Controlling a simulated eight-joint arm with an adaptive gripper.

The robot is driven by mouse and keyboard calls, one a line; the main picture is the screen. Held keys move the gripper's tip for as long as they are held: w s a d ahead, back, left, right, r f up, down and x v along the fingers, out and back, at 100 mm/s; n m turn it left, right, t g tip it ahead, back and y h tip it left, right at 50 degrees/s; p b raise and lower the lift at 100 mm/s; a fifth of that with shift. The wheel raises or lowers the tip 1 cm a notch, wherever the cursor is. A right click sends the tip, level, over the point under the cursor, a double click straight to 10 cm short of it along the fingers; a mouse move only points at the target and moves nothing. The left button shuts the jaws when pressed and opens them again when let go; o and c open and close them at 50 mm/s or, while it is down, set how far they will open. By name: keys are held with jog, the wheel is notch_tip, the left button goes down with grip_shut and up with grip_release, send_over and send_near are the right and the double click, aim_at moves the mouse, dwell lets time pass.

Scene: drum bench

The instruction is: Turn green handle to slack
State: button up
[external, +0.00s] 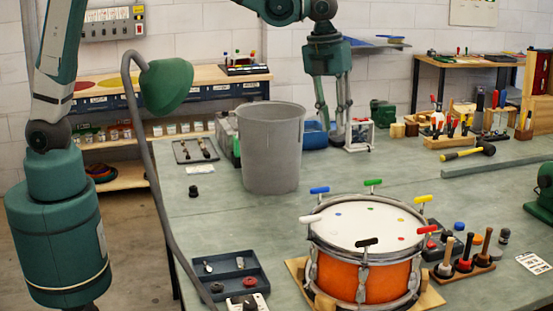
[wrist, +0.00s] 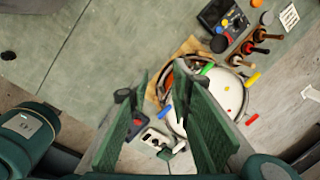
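The green handle (external: 373,183) is a small T-shaped bar at the far rim of the orange drum (external: 338,274), which has a white head. In the wrist view, the green handle (wrist: 206,69) is near the upper rim of the drum, just right of the right fingertip in the picture.
Blue (external: 319,190), yellow (external: 423,199), red (external: 427,229), black (external: 366,244) and white (external: 310,219) handles ring the drum. A tall grey bin (external: 270,150) stands behind it. Mallets (external: 465,255) stand at right. A green lamp (external: 166,86) arches at left.

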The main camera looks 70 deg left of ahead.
aim_at(373, 180)
jog(key=w+d+f+m+p, duration=0.1)
jog(key=w+d+m, duration=0.1)
jog(key=d, duration=0.1)
jog(key=w+d+f+m+g+p, duration=0.1)
jog(key=w+d+f+m, duration=0.1)
jog(key=d+m, duration=0.1)
jog(key=w+d+f+m+p, duration=0.2)
jog(key=d, duration=0.2)
jog(key=shift+w+d, duration=0.15)
jog(key=shift+w, duration=0.1)
jog(key=shift+w+d+f+m+g, duration=0.1)
jog(key=shift+d+f+m+g, duration=0.2)
jog(key=shift+m, duration=0.2)
jog(key=shift+f, duration=0.15)
jog(key=shift+f, duration=3.75)
jog(key=shift+c, duration=0.5)
grip_shut()
